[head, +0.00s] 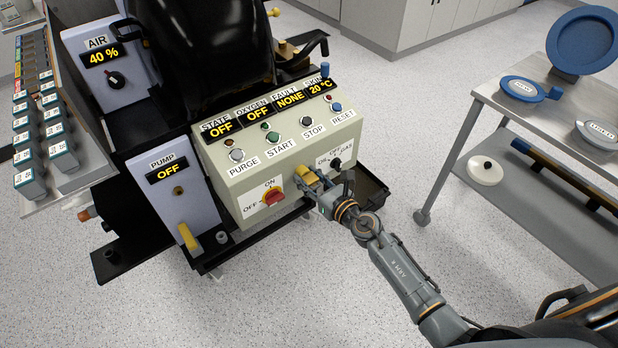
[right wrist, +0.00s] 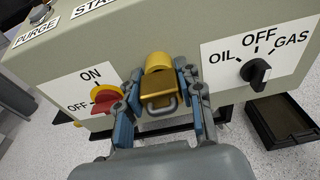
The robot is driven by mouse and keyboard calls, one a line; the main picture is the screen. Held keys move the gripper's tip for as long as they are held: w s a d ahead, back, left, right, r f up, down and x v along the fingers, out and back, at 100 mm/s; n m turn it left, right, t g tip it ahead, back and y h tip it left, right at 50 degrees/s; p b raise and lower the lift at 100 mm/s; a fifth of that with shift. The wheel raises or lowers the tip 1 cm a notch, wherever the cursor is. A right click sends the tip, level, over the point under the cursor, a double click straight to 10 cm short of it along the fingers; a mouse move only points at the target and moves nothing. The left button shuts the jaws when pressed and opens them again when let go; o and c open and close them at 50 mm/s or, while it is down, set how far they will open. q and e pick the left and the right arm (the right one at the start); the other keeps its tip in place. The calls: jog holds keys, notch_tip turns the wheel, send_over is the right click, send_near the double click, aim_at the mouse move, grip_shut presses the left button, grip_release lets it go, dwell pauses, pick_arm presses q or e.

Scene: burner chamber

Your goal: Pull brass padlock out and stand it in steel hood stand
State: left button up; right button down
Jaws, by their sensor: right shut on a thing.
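The brass padlock (right wrist: 160,88) is between the fingers of my right gripper (right wrist: 165,104) in the right wrist view, with its grey shackle toward the wrist. A yellow rounded piece (right wrist: 159,62) sits just beyond it, against the beige control box (right wrist: 225,45). I cannot tell whether the padlock is free of it. In the head view my right gripper (head: 312,186) is shut on the padlock at the box front, between the red switch and the fuel selector; its fingers partly hide the padlock. I cannot make out the steel hood stand for certain. My left gripper is not in view.
The red and yellow ON/OFF switch (head: 274,197) is close left of the gripper. The black fuel selector (right wrist: 256,71) is close right. A black tray (right wrist: 282,118) lies below right. The pump panel (head: 177,195) has a yellow lever. A metal cart (head: 490,95) stands right, across open floor.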

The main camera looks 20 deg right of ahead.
jog(key=shift+s+d, duration=0.15)
jog(key=shift+s, duration=0.2)
dwell(0.3)
jog(key=shift+s+d, duration=0.1)
jog(key=shift+s, duration=0.15)
jog(key=c, duration=1.5)
grip_release()
grip_shut()
jog(key=shift+f+v, duration=0.15)
jog(key=shift+v, duration=0.75)
jog(key=shift+f+v, duration=0.15)
jog(key=shift+v, duration=0.75)
